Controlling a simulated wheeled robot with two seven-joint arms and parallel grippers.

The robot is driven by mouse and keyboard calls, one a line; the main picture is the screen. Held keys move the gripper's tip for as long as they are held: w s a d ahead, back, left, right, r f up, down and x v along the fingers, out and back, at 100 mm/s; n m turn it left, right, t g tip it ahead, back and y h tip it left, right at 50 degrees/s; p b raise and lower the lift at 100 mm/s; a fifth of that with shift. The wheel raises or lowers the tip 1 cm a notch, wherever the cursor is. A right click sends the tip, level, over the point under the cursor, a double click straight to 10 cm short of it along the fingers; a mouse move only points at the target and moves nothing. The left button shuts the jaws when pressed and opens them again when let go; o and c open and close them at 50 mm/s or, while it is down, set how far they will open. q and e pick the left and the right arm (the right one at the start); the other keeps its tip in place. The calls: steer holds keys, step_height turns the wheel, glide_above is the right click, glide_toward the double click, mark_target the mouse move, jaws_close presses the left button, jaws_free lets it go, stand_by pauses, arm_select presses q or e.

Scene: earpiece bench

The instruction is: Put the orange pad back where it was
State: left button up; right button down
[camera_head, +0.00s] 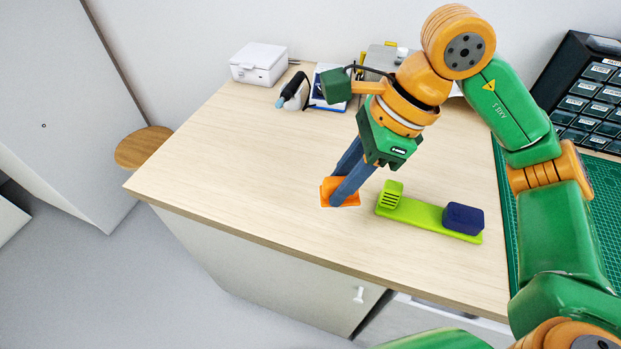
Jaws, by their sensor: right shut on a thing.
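The orange pad (348,199) is on or just above the wooden bench top, left of the lime-green strip. My right gripper (339,195) points down and is shut on the orange pad, with its fingers hiding part of it. I cannot tell whether the pad touches the bench. The lime-green strip (426,214) lies on the bench, with a ribbed lime block (391,195) at its left end and a dark blue block (463,218) at its right end. Bare strip shows between the two blocks. My left gripper is not in view.
A white box (259,63) stands at the back left, beside a small dark-and-white tool (293,92). A green cutting mat (508,215) and a black drawer cabinet (583,92) are at the right. The bench's left part is clear. A round wooden stool (143,147) stands beyond its left edge.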

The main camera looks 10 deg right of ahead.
steer(key=w+f+p, duration=0.1)
steer(key=w+f, duration=0.1)
steer(key=w, duration=0.1)
steer(key=w+f, duration=0.3)
steer(key=w+f+p, duration=0.1)
steer(key=w+f, duration=0.1)
steer(key=w, duration=0.1)
steer(key=shift+w+d+f+p, duration=0.1)
steer(key=shift+d+f+p, duration=0.1)
steer(key=shift+d+p, duration=0.15)
step_height(320, 180, down, 3)
steer(key=shift+w+r+p, duration=0.1)
steer(key=shift+r+p, duration=0.05)
steer(key=shift+p, duration=0.8)
steer(key=shift+f, duration=0.4)
steer(key=shift+f+b, duration=0.15)
steer(key=shift+b, duration=0.15)
steer(key=c, duration=0.7)
jaws_free()
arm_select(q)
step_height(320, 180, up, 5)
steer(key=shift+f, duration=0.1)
